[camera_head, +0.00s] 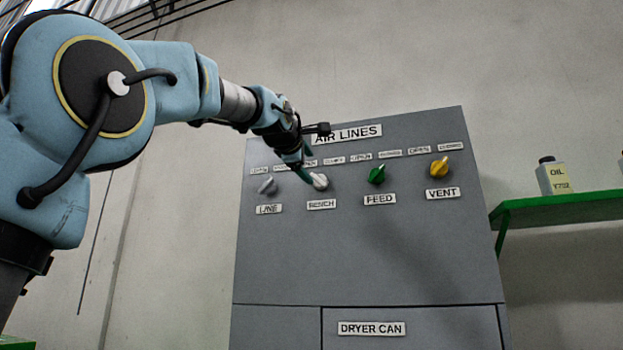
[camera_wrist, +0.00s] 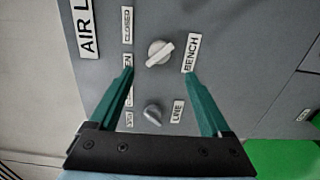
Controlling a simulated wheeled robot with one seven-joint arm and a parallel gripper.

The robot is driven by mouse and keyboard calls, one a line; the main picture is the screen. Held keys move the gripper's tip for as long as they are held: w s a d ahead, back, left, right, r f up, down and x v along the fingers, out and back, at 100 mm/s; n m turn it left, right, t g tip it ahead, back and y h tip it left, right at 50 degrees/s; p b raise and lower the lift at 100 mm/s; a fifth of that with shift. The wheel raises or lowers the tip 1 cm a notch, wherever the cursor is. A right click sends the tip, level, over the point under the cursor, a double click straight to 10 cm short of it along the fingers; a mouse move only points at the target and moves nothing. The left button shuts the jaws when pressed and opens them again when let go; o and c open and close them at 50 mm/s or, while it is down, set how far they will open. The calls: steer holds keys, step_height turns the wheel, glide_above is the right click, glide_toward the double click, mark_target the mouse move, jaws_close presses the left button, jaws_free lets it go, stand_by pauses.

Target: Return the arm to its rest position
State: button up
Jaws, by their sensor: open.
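My gripper (camera_head: 306,177) is in front of the grey AIR LINES panel (camera_head: 400,260), close to the white BENCH knob (camera_head: 320,182). In the wrist view my gripper (camera_wrist: 162,75) has its two green fingers spread apart with nothing between the tips. The white BENCH knob (camera_wrist: 160,51) shows just beyond and between the fingertips; I cannot tell whether they touch it. The grey LINE knob (camera_wrist: 153,113) shows between the fingers. My arm reaches in from the left in the head view.
The panel also bears a green FEED knob (camera_head: 376,175) and a yellow VENT knob (camera_head: 439,168). A DRYER CAN label (camera_head: 371,328) is low on the panel. A green shelf (camera_head: 560,212) at the right holds an oil bottle (camera_head: 554,177).

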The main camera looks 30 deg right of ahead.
steer(key=shift+s+a, duration=0.1)
steer(key=shift+s, duration=0.05)
stand_by(0.4)
